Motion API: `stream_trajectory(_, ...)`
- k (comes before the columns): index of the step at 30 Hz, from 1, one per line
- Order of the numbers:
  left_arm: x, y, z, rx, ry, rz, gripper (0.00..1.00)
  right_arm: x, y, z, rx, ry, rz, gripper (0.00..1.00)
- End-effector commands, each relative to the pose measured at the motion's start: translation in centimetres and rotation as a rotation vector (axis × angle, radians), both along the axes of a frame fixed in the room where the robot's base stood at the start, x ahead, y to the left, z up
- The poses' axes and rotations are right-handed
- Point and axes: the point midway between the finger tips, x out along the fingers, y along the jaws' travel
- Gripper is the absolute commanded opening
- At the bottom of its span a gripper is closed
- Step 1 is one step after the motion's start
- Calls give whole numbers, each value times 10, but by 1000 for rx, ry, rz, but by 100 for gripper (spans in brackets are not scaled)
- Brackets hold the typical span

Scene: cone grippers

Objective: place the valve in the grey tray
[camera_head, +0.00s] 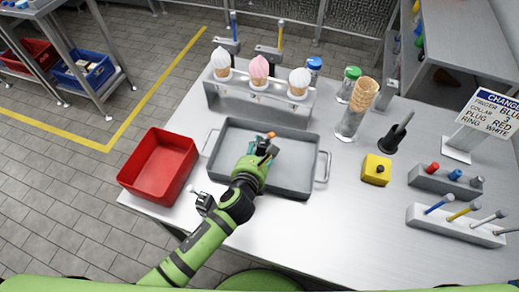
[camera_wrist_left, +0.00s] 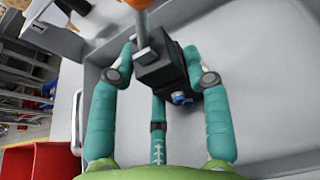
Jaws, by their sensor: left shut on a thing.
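The valve, a dark block with a grey stem and an orange top, shows in the left wrist view (camera_wrist_left: 160,70). A small blue part shows on its near side. In the head view only its orange end (camera_head: 271,135) stands out clearly. My left gripper (camera_head: 262,148) is shut on the valve, its teal fingers around the block in the left wrist view (camera_wrist_left: 165,75). The gripper and valve are over the grey tray (camera_head: 297,168), inside its rim. Whether the valve touches the tray floor I cannot tell. My right gripper is not in view.
A red bin (camera_head: 160,165) stands left of the tray. A rack (camera_head: 260,100) with ice-cream cones stands behind it. A small grey fitting (camera_head: 203,203) lies near the front edge. A yellow box (camera_head: 376,170) and several racks stand to the right. The tray's right half is clear.

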Motion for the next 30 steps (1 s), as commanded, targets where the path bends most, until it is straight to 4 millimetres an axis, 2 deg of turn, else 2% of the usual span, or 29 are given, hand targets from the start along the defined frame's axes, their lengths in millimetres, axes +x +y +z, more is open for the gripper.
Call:
stream_trajectory(9, 1, 0, -2, 0, -2, 0, 5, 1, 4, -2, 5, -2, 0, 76)
stream_trajectory(10, 0, 0, -3, -1, -1, 0, 52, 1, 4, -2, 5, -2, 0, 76)
stream_trajectory(11, 0, 0, -2, -1, -1, 0, 58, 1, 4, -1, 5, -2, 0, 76)
stream_trajectory(23, -1, 1, 2, 1, -1, 1, 58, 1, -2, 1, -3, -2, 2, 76)
stream_trajectory(26, -12, 4, 6, 2, -1, -1, 58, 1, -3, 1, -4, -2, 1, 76)
stream_trajectory(30, -37, 9, 15, 1, 0, -1, 58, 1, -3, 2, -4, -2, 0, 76)
